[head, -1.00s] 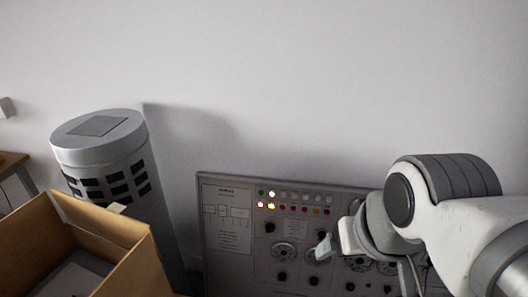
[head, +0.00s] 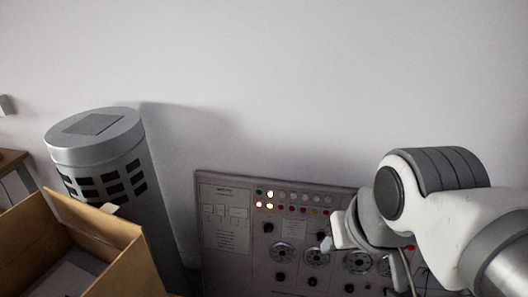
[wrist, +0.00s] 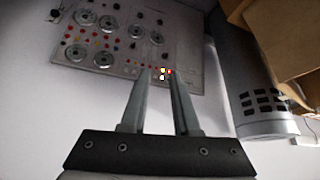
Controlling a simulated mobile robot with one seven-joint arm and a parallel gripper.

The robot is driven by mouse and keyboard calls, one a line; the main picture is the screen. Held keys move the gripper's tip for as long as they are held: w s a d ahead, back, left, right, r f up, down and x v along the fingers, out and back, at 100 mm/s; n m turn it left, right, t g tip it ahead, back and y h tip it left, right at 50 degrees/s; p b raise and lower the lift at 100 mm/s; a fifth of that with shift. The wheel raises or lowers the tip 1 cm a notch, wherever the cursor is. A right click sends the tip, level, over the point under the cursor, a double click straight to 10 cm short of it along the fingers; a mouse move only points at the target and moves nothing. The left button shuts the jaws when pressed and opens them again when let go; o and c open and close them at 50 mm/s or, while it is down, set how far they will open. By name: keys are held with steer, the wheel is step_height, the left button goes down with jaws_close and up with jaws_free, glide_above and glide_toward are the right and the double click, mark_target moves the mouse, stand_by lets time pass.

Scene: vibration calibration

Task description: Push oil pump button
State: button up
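A grey control panel (head: 238,262) stands against the wall, with rows of small buttons and lamps along its top and round dials below. Lit red, yellow and white lamps (head: 269,200) show at its upper left; they also show in the wrist view (wrist: 163,73), just beyond the fingertips. The labels are too small to tell which button is the oil pump's. My gripper (head: 326,243) is in front of the panel, right of the lit lamps in the head view. In the wrist view my gripper (wrist: 159,78) is open and empty, its fingers apart. I cannot tell whether it touches the panel.
A grey cylinder (head: 96,142) with dark slots stands left of the panel. An open cardboard box (head: 118,262) is in front of it. A wooden table edge (head: 14,160) shows at far left. The wall above the panel is bare.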

jaws_close()
stand_by(1.3)
